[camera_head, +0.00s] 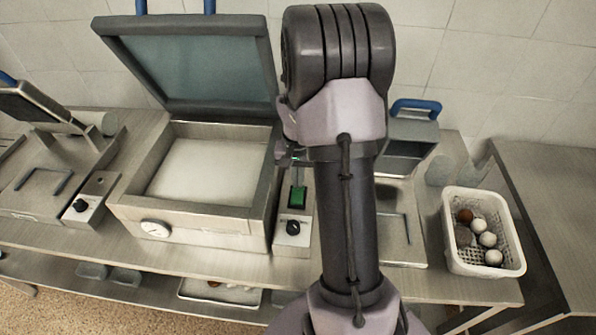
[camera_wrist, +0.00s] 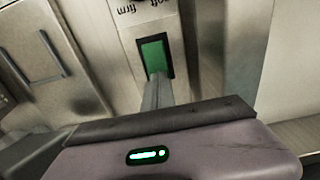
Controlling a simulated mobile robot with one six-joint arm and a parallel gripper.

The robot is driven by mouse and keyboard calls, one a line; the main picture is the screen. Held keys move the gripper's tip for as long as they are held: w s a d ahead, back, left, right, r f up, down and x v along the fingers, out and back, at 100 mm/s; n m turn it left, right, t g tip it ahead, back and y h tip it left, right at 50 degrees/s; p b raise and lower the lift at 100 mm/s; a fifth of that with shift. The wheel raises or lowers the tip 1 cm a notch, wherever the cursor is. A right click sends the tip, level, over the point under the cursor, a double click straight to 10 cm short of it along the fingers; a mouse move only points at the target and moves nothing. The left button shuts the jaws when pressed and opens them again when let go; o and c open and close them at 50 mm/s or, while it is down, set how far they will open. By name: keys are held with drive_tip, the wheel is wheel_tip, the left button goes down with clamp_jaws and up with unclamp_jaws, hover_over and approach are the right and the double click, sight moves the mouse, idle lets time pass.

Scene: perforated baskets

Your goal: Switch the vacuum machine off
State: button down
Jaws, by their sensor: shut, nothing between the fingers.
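The vacuum machine (camera_head: 185,235) stands on the metal table with its lid (camera_head: 195,65) raised and its chamber open. On its right side is a control panel with a green switch (camera_head: 297,196) above a black knob (camera_head: 293,228). The green switch (camera_wrist: 154,54) also shows in the wrist view, in a black frame beside upside-down lettering. My gripper (camera_wrist: 157,80) is shut and empty, its fingertips at the lower edge of the switch in that view. I cannot tell whether they touch it. In the head view my arm hides most of the gripper.
A white perforated basket (camera_head: 455,258) with several round items stands at the right end of the table. Other machines stand at the left (camera_head: 45,195) and behind my arm at the right (camera_head: 400,215). A tray (camera_head: 190,293) lies on the lower shelf.

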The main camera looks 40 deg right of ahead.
drive_tip(key=shift+f, duration=0.35)
drive_tip(key=shift+r+p, duration=0.1)
drive_tip(key=shift+p, duration=0.6)
drive_tip(key=shift+w+d+f+y, duration=0.1)
drive_tip(key=shift+w+f+y, duration=0.05)
drive_tip(key=shift+f+y, duration=0.15)
drive_tip(key=shift+a+r, duration=0.15)
drive_tip(key=shift+a, duration=0.05)
drive_tip(key=shift+s+a+r, duration=0.25)
drive_tip(key=shift+s+a, duration=0.15)
drive_tip(key=shift+s, duration=0.15)
